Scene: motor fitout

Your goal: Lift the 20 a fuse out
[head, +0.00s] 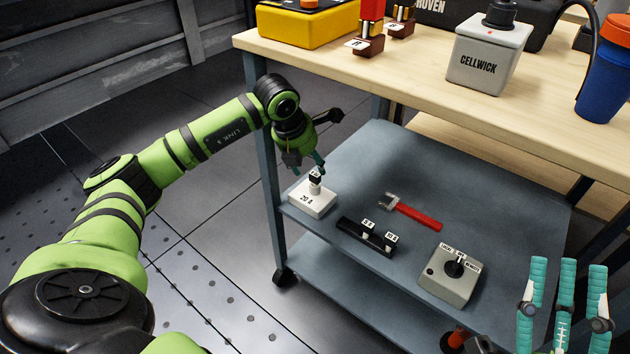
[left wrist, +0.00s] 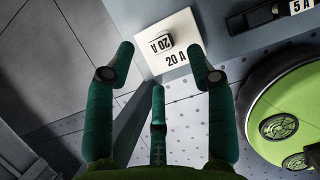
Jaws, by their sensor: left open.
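The 20 A fuse (head: 315,182) stands upright in a white holder (head: 312,205) marked 20 A, at the near left corner of the grey shelf. My left gripper (head: 307,164) is just above the fuse in the head view, fingers pointing down. In the left wrist view, the fuse's labelled top (left wrist: 160,43) lies beyond the spread fingertips of the left gripper (left wrist: 162,68). Nothing is between those fingers. My right gripper (head: 564,295) is at the lower right, its teal fingers apart and empty.
A red-handled tool (head: 412,212) and a grey switch box (head: 449,276) are further right. The wooden tabletop (head: 400,85) overhangs the shelf's back. A table leg (head: 268,150) stands close to the left gripper.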

